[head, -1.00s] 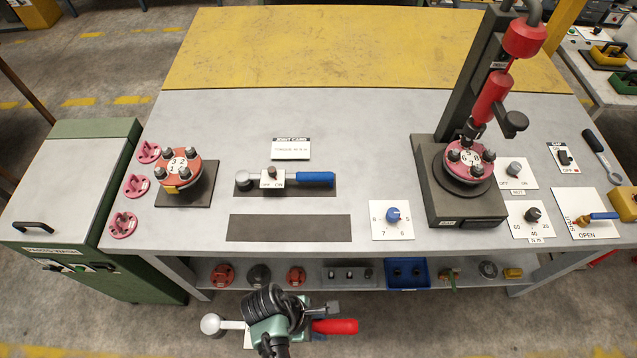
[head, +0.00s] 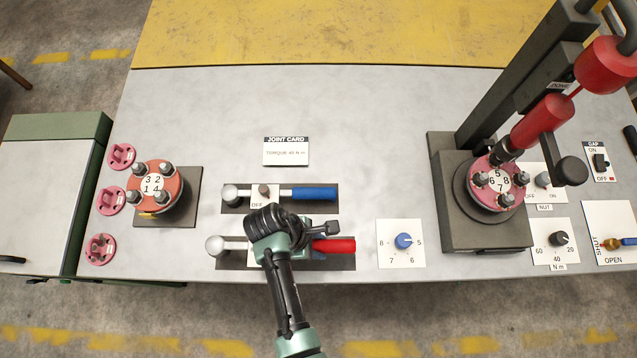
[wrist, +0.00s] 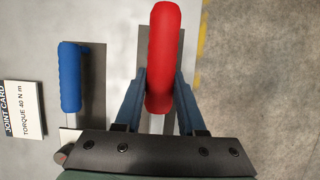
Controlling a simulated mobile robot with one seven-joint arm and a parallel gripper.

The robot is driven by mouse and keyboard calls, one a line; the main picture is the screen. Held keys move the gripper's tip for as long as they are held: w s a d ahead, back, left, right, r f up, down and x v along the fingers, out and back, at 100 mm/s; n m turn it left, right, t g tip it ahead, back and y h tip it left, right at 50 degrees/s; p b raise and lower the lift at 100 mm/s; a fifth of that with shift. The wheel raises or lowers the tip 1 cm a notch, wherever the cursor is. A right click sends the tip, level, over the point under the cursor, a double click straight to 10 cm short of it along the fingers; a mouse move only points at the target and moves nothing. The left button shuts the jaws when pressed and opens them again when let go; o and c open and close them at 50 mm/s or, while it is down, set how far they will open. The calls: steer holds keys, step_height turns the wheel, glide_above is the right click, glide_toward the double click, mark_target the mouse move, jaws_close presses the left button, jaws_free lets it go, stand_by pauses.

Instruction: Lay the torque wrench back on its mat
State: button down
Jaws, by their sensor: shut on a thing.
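The wrist view shows the red grip (wrist: 163,55) between the two fingers (wrist: 158,95). The wrench lies lengthwise over the front dark mat (head: 345,263), its round silver head (head: 215,246) at the left end. I cannot tell whether it touches the mat. My gripper hides its middle. The blue-handled wrench (head: 314,193) lies on the rear mat (head: 290,208), also in the wrist view (wrist: 70,78).
A joint card (head: 286,152) reading torque 40 N m lies behind the mats. A red flanged spool (head: 155,185) stands at left, with pink flanges beside it. A blue-knob dial (head: 403,241) lies right of the front mat. A press-like stand (head: 480,230) is farther right.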

steer(key=shift+w, duration=0.15)
step_height(320, 180, down, 2)
steer(key=b, duration=0.2)
steer(key=shift+f+b, duration=0.1)
steer(key=shift+b, duration=0.2)
step_height(320, 180, down, 3)
steer(key=b, duration=0.3)
steer(key=shift+f+b, duration=0.2)
steer(key=shift+b, duration=0.1)
steer(key=shift+f+b, duration=0.35)
steer(key=shift+f, duration=0.25)
steer(key=c, duration=0.5)
jaws_free()
steer(key=shift+o, duration=0.4)
steer(key=shift+s, duration=0.2)
steer(key=shift+f, duration=0.1)
